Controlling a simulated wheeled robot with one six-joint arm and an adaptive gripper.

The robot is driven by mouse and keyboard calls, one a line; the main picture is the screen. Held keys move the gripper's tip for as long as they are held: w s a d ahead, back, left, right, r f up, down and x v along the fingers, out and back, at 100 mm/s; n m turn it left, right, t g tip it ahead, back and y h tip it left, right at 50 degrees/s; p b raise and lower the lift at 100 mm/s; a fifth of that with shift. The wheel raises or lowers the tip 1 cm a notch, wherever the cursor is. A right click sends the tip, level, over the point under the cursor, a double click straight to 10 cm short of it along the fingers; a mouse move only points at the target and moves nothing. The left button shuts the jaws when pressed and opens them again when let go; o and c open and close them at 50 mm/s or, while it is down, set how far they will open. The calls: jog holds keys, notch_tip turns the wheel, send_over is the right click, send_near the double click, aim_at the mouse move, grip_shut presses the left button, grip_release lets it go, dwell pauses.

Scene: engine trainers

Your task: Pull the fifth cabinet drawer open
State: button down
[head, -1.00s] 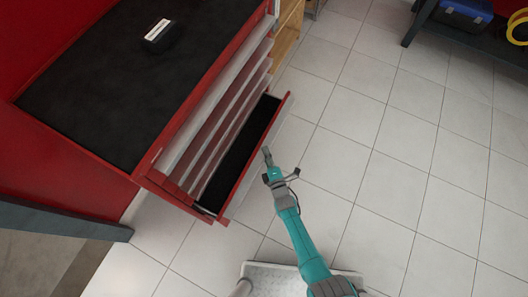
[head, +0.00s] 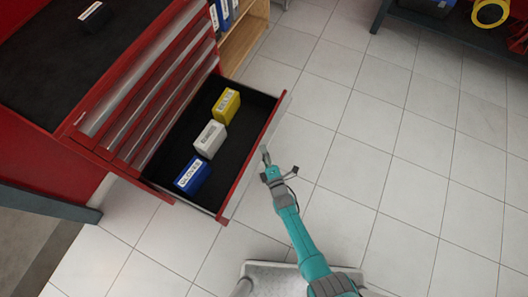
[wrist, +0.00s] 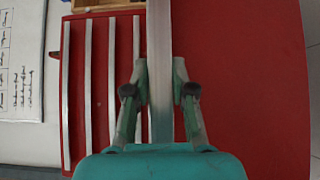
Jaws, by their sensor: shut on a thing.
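The red cabinet (head: 75,137) stands at the left with a black top. One of its lower drawers (head: 225,140) is pulled well out, with a black floor and a pale front edge. Inside it lie a yellow box (head: 226,106), a white box (head: 210,138) and a blue box (head: 192,175), each labelled. My gripper (head: 266,156) is at the middle of the drawer's front. In the wrist view my gripper (wrist: 160,95) has its two fingers on either side of the pale drawer edge (wrist: 159,40), shut on it. The drawer's number cannot be read.
A wooden shelf (head: 245,38) with binders stands beyond the cabinet. A dark bench (head: 455,25) is at the upper right. Tiled floor (head: 400,150) is clear to the right.

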jog(key=shift+s+d+f, duration=0.35)
jog(key=shift+d+f, duration=0.05)
jog(key=shift+d, duration=0.05)
jog(key=c, duration=1.1)
grip_release()
jog(key=shift+o, duration=0.3)
jog(key=shift+w+a+r, duration=0.1)
jog(key=shift+w+r, duration=0.05)
jog(key=v, duration=1.2)
